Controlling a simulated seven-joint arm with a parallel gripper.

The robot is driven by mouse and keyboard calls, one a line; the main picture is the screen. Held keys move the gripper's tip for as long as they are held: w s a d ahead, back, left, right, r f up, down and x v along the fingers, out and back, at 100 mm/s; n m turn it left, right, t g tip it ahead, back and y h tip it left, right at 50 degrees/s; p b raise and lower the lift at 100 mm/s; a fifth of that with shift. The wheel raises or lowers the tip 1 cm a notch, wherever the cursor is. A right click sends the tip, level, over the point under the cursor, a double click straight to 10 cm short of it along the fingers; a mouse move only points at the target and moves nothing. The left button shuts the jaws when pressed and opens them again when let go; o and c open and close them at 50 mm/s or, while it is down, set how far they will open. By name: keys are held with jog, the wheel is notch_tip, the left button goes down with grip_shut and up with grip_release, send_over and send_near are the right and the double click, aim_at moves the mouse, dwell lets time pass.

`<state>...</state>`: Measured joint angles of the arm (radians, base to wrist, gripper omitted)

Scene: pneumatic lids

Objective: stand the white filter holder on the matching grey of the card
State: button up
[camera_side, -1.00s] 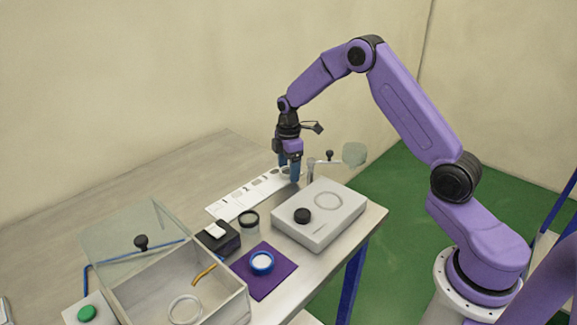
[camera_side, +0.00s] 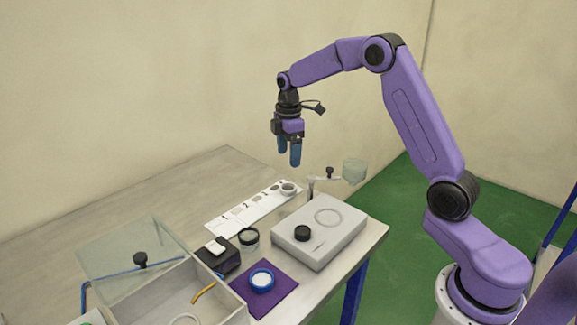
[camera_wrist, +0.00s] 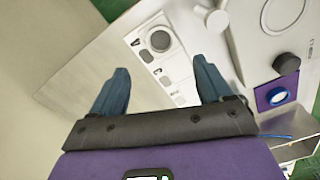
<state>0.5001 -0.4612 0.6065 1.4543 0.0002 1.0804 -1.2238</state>
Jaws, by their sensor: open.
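The white filter holder (camera_side: 289,188), a small round ring, stands flat on the far right end of the card (camera_side: 240,215), a white strip with numbers and a row of grey patches. In the wrist view the holder (camera_wrist: 160,40) sits on the last patch at the end of the card (camera_wrist: 178,75); the patch under it is mostly hidden. My gripper (camera_side: 288,158) is open and empty above the holder, clear of it. In the wrist view the holder lies ahead of my gripper (camera_wrist: 161,72), between the fingers' directions.
A white box with a black knob (camera_side: 318,238) stands right of the card. A small stand with a clear lid (camera_side: 354,170) is near the card's end. A blue ring with white inside (camera_side: 262,279) lies on a purple mat (camera_side: 277,300). A clear-lidded bin (camera_side: 185,290) stands front left.

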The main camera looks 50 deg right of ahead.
jog(key=shift+a+r, duration=0.1)
jog(key=shift+r, duration=0.75)
jog(key=s+a+r, duration=0.3)
jog(key=s+a, duration=1.1)
jog(key=s, duration=0.2)
jog(key=s+f+m, duration=0.1)
jog(key=s+f, duration=0.1)
jog(key=s, duration=2.1)
jog(key=shift+d, duration=0.4)
